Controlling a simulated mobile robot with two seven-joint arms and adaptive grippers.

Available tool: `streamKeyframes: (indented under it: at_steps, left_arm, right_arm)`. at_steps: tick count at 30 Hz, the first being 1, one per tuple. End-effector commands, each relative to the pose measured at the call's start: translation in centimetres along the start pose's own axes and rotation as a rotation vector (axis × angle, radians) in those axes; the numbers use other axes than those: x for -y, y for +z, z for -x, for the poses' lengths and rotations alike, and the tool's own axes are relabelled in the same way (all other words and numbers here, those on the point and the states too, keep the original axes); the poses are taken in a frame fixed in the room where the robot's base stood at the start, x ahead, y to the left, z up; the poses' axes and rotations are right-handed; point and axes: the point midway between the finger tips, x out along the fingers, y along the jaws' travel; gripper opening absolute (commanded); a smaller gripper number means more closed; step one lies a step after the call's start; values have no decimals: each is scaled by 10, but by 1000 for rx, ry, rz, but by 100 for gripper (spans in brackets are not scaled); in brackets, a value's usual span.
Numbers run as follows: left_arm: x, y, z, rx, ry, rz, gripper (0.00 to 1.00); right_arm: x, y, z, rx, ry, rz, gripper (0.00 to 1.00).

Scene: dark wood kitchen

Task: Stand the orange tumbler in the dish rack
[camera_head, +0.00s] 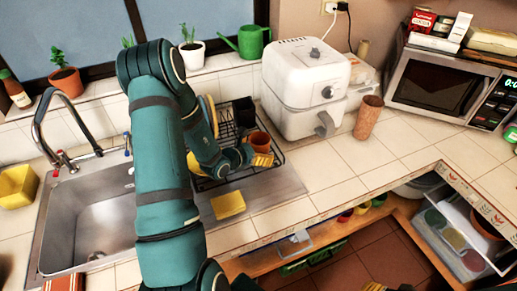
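An orange tumbler (260,140) shows at the right side of the black wire dish rack (281,158), its rim facing up. My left gripper (262,160), with yellow-orange fingers, is right at the tumbler, in front of its lower part. The fingers hide the tumbler's base, so I cannot tell whether they grip it or whether it rests on the rack. My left arm covers the rack's left part. A small orange-brown piece at the bottom edge may be the tip of my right gripper (374,286); its state does not show.
The rack holds plates (208,115) and a black container (244,112). A white air fryer (304,88) stands close behind. A brown patterned cup (368,117) stands right of it. A yellow sponge (228,204) lies in front; the sink (92,213) is left.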

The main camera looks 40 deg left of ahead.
Motion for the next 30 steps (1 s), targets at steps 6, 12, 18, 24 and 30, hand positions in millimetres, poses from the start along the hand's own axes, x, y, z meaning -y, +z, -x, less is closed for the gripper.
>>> streamKeyframes:
  at_steps: [6,12,18,24,30]
  left_arm:
    - [0,1,0,0,0,0,100]
    - [-1,3,16,-1,2,-1,100]
    - [-1,3,57,-1,3,0,100]
    - [-1,3,95,0,3,1,100]
    - [-1,3,117,0,2,-1,100]
  right_arm:
    - [0,0,1,0,0,0,47]
    - [1,-1,4,-1,-1,0,47]
    - [1,0,4,0,-1,0,47]
    - [1,0,4,0,-1,0,47]
    - [1,0,4,0,-1,0,47]
